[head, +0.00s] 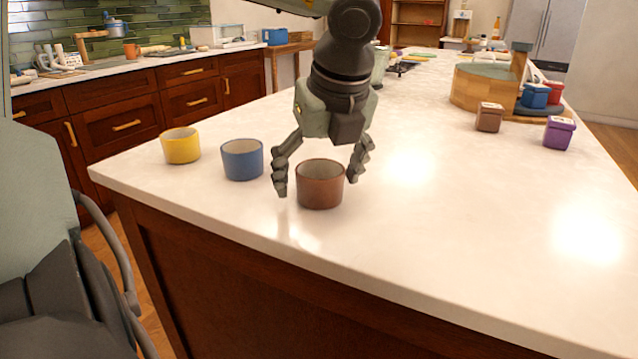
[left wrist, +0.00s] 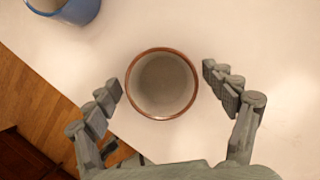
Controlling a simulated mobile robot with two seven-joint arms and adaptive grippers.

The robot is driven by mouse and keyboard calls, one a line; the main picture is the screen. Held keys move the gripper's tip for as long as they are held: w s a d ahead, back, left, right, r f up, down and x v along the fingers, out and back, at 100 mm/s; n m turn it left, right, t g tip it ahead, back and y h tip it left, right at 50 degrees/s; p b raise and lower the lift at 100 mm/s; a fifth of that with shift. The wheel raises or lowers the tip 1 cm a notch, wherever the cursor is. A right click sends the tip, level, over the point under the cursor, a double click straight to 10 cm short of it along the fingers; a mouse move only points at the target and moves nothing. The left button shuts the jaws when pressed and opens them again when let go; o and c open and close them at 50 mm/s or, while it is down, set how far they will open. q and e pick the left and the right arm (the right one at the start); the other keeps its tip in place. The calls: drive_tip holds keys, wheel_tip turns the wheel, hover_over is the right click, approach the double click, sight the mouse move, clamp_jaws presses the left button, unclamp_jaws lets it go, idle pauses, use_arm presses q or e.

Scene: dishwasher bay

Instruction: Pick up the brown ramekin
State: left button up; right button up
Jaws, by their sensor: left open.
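The brown ramekin (head: 320,188) stands upright on the white counter near its front edge. It looks empty. My left gripper (head: 320,178) is open, pointing down, with one finger on either side of the ramekin in the head view. In the left wrist view the ramekin (left wrist: 162,84) shows from above, and the open left gripper (left wrist: 164,92) has a gap between each finger and the rim. No finger is seen to touch it. My right gripper is not in view.
A blue ramekin (head: 242,161) stands just left of the brown one, and a yellow ramekin (head: 181,147) farther left. A brown canister (head: 489,117), a purple canister (head: 558,133) and a wooden tub (head: 482,90) stand at the right. The counter (head: 440,215) right of the brown ramekin is clear.

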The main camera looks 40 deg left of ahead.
use_arm(q)
drive_tip(key=shift+w, duration=0.1)
drive_tip(key=c, duration=1.4)
